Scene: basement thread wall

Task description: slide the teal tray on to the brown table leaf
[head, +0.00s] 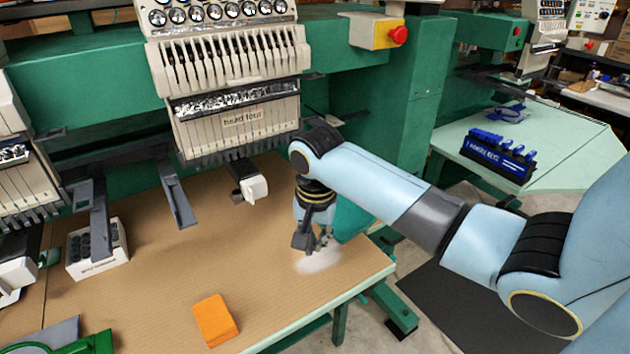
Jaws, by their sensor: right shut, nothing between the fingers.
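The brown table leaf (160,260) spreads under the embroidery heads, with a pale green front edge. A teal piece (350,222), which looks like the teal tray, shows at the leaf's right end. My right wrist and gripper hide much of it, and I cannot tell whether it lies flat on the leaf. My right gripper (314,249) points down close over the right part of the leaf, just left of and in front of the teal piece. It is shut and empty. I cannot tell whether it touches the tray. My left gripper is not in view.
A whitish patch (318,261) lies under my right gripper. An orange block (215,320) is near the front edge. A white box with dark holes (97,248) stands at left, a green-handled item (85,345) at bottom left. Machine heads (235,120) hang low over the back. The leaf's middle is clear.

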